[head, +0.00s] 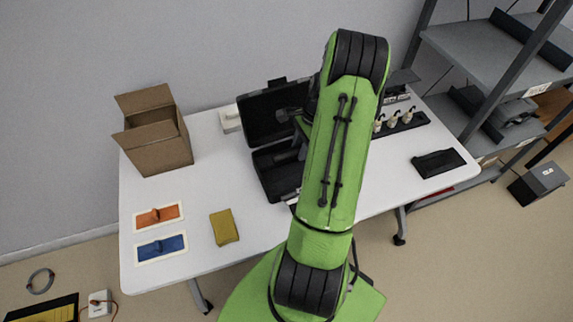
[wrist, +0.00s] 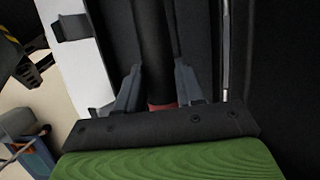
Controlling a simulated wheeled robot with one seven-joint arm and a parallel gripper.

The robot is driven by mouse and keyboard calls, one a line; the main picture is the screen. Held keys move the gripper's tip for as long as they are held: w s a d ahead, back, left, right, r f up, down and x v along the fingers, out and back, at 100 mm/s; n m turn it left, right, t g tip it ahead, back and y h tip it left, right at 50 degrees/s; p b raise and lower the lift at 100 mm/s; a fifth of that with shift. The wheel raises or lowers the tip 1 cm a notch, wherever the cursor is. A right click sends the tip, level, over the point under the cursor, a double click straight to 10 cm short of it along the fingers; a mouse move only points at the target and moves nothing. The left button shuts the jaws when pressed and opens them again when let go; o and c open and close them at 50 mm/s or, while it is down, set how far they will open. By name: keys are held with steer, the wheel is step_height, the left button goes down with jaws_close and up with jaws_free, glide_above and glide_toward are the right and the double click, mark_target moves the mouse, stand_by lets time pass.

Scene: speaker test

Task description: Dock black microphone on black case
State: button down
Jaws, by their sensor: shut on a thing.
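The black case (head: 246,118) lies open on the white table, its lid raised at the back and its tray (head: 268,182) in front. The black microphone (wrist: 152,50) shows in the wrist view as a dark cylinder with a reddish section near my palm. My gripper (wrist: 157,80) is shut on it, one grey finger on each side. In the head view my green arm reaches over the case and hides most of the gripper and the microphone. Dark surfaces surround the microphone in the wrist view; I cannot tell whether it touches the case.
A cardboard box (head: 160,155) stands at the left. Orange (head: 158,215) and blue (head: 160,248) trays and a yellow block (head: 224,227) lie at the front left. A black rack with pale items (head: 405,123) and a dark flat object (head: 438,163) are on the right. Grey shelves (head: 490,50) stand beyond.

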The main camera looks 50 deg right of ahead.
step_height(320, 180, down, 7)
steer(key=shift+b, duration=0.65)
steer(key=shift+d+r, duration=0.1)
